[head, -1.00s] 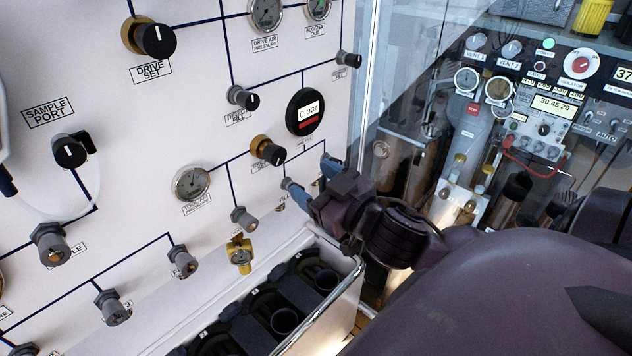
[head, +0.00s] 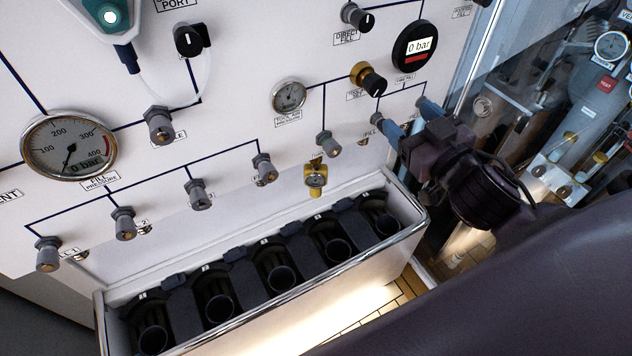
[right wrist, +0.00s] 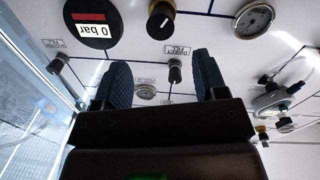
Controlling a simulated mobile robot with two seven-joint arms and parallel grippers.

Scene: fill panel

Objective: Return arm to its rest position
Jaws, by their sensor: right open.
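My right gripper (head: 407,118) is open, with its blue fingers pointing at the white panel near its lower right part. In the right wrist view the two fingers (right wrist: 162,82) stand apart, one on each side of a small grey and black fitting (right wrist: 175,72) on the panel. Nothing is held; whether a finger touches the panel cannot be told. My dark right arm (head: 490,270) fills the lower right of the head view. My left gripper is not in view.
Below the panel is a metal-edged rack (head: 420,222) with several dark cylindrical holders. A black-tipped knob (head: 370,80), a 0 bar display (head: 414,47) and a small gauge (head: 289,95) are close to the gripper. A glass partition (head: 478,60) stands to the right.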

